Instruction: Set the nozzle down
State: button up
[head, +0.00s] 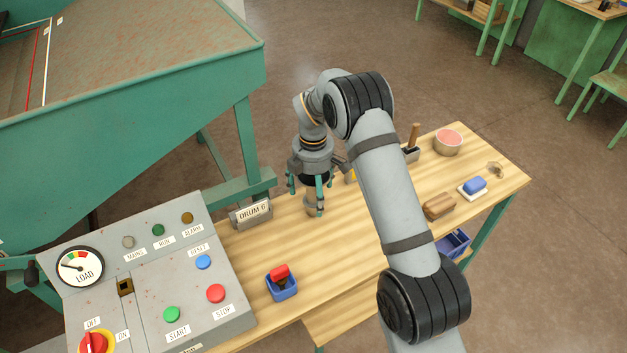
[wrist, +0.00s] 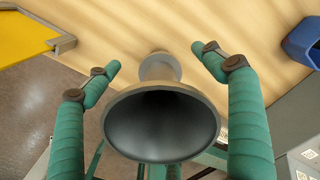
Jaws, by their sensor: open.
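The nozzle (wrist: 160,128) is a grey, flared piece in the wrist view. Its wide dark mouth faces the camera and its narrower flanged end is against the table side. In the head view only its lower part (head: 313,209) shows below my gripper, appearing to stand upright on the wooden table (head: 345,235). My gripper (head: 308,196) is open over it, its teal fingers pointing down. In the wrist view the fingers (wrist: 156,58) are spread on either side of the nozzle, with visible gaps. The fingers hide part of the nozzle in the head view.
The DRUM 6 sign (head: 252,213) stands just left of my gripper. A blue bin (head: 283,290) with a red-topped item and the control panel (head: 150,290) are nearer.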

notch_tip(320, 180, up, 12)
jog(key=shift+f, duration=0.25)
jog(key=shift+a, duration=0.15)
